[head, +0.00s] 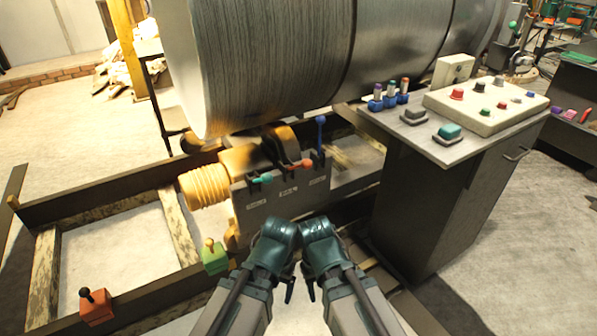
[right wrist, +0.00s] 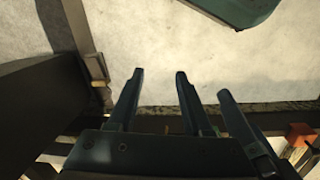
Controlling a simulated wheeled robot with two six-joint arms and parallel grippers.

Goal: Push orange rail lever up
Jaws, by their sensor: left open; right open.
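An orange-handled lever (head: 301,164) sits on the grey rail panel (head: 285,196) under the big drum, its handle pointing outward and low. A teal lever (head: 262,180) to its left lies similarly low, and a blue lever (head: 320,122) to its right stands upright. My left gripper (head: 289,288) and my right gripper (head: 311,289) are side by side in front of and below the panel, apart from the levers. Both are empty. In the right wrist view my right gripper (right wrist: 159,72) has its fingers spread with nothing between them. That view does not show the orange lever.
A control console (head: 440,180) with buttons stands close on the right. A large metal drum (head: 290,60) lies above the panel. A green box (head: 214,257) and an orange box (head: 96,306), each with a small lever, sit on the frame at left.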

